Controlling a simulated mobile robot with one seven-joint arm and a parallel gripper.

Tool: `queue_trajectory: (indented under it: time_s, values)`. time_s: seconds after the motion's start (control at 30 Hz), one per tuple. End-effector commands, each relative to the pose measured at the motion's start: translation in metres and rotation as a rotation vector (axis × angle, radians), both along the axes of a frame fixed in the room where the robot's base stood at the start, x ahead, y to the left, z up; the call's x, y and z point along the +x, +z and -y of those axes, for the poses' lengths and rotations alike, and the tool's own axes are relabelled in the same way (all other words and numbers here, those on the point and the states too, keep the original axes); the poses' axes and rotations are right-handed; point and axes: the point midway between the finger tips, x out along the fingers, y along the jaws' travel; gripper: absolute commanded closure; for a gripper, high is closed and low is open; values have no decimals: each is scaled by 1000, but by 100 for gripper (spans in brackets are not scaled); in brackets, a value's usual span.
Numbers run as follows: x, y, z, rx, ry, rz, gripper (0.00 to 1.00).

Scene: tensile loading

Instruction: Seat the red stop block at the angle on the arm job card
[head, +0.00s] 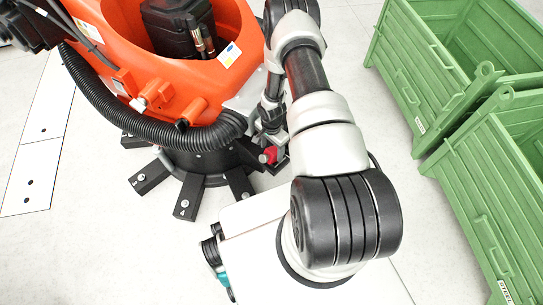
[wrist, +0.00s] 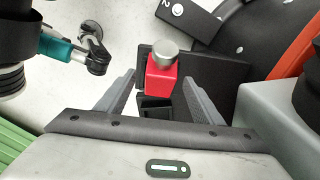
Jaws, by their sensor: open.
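The red stop block (wrist: 161,84) stands on a black part (wrist: 215,75) in the wrist view, with a round grey knob (wrist: 168,54) on top. A dark square opening (wrist: 155,107) lies just on the near side of the block; I cannot tell whether the block sits in a holder. My gripper (wrist: 158,78) is open, one finger on each side of the block, with visible gaps. In the head view the red block (head: 269,155) shows small beside the black base ring, below my wrist. The job card is not recognisable in either view.
A large orange robot (head: 210,85) stands on a black base with radiating feet (head: 186,203), some numbered. A thick black hose (head: 150,128) hangs close to my wrist. Green crates (head: 450,75) stand at the right. Pale floor is free between them and my arm.

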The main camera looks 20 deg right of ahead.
Motion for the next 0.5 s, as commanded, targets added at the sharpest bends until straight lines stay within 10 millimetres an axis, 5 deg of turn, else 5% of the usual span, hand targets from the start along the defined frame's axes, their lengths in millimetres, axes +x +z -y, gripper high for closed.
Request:
queue_trajectory:
  time_s: [0.13,0.43,0.5]
  values:
    - [0,-21,0,0,-1,0,39]
    - [1,-24,0,0,-1,1,39]
    - [1,-24,0,0,-1,1,51]
